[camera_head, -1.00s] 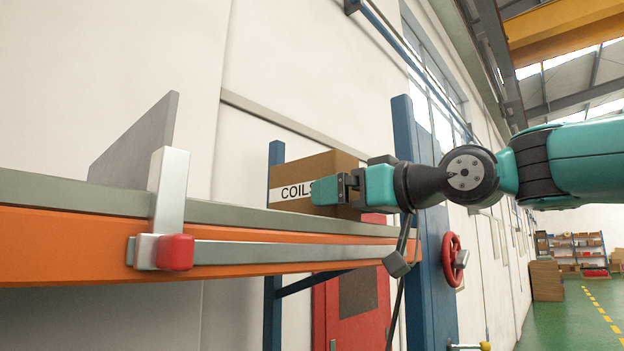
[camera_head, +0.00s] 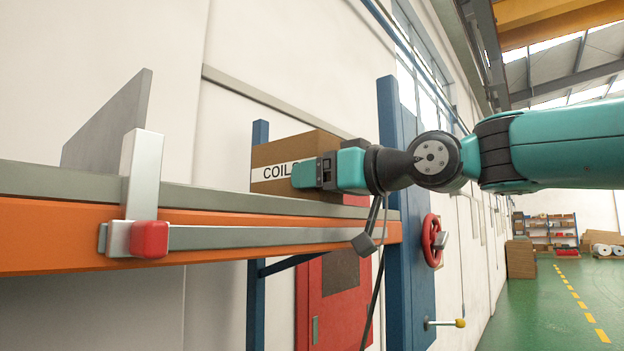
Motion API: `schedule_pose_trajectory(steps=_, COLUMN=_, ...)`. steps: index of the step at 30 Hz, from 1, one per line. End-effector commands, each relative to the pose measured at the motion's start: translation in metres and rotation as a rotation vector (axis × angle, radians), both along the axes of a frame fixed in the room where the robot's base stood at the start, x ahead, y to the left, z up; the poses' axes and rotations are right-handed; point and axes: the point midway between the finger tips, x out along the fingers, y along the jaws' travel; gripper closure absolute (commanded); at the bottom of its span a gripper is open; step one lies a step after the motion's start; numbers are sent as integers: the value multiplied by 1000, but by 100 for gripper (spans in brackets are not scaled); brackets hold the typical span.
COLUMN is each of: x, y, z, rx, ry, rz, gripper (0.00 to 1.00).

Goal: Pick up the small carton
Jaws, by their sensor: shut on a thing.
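The small carton (camera_head: 285,158) is a brown box with a white label reading "COIL", its last letters hidden by my gripper. It sits at the right end of the shelf, at or just above the grey shelf top. My gripper (camera_head: 305,173) is at the carton's right front side, shut on it. The fingers cover part of the label and the lower right of the box. The far finger is hidden.
The shelf has an orange beam (camera_head: 60,238) with a grey bar clamp (camera_head: 140,190) with a red pad (camera_head: 150,239). A grey plate (camera_head: 110,125) stands behind it. Blue uprights (camera_head: 390,200) and a red valve wheel (camera_head: 431,240) are close by. Green floor lies open at right.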

Motion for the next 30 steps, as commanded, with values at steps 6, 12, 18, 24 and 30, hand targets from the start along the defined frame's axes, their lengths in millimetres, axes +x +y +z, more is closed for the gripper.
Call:
schedule_pose_trajectory(steps=6, x=0, y=0, z=19, rx=3, ry=-6, rz=1, gripper=65)
schedule_pose_trajectory(steps=12, x=0, y=0, z=52, rx=2, ry=-8, rz=1, gripper=65)
schedule_pose_trajectory(steps=18, x=0, y=0, z=96, rx=3, ry=-9, rz=0, gripper=65)
schedule_pose_trajectory(steps=24, x=1, y=0, z=148, rx=3, ry=-5, rz=0, gripper=65)
schedule_pose_trajectory(steps=30, x=1, y=0, z=187, rx=2, ry=-3, rz=0, gripper=65)
